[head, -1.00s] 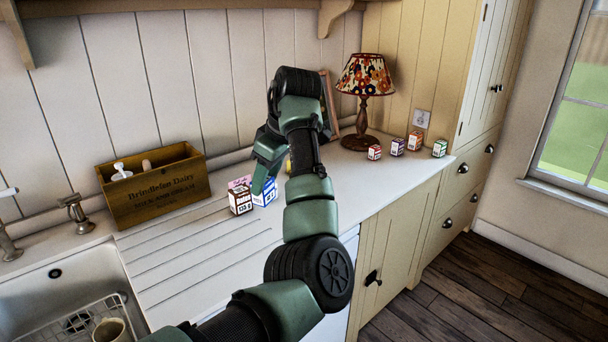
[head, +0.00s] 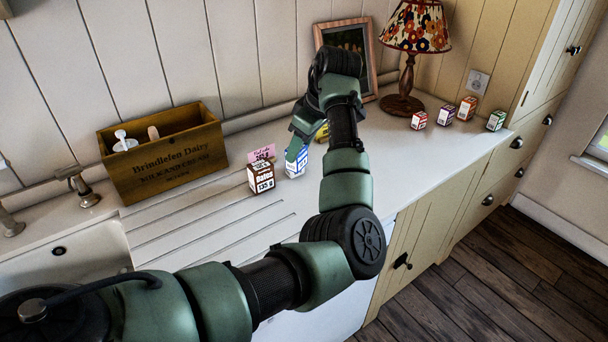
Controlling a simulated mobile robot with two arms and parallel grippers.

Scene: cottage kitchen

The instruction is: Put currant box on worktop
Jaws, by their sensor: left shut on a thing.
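A small blue-and-white box (head: 296,165) is at the middle of the white worktop (head: 225,235). Its label is too small to read, so I cannot tell from print that it is the currant box. My left gripper (head: 298,148) is shut on the upper part of this box from above. The fingers and wrist hide part of it. I cannot tell whether its base touches the worktop. My right gripper is not in view.
A brown-and-white Dates box (head: 261,178) stands just left, with a pink card (head: 262,154) behind it. A wooden crate (head: 165,165) stands further left. Something yellow (head: 322,132) is behind my wrist. Several small boxes (head: 445,116) stand by the lamp (head: 405,90) at right.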

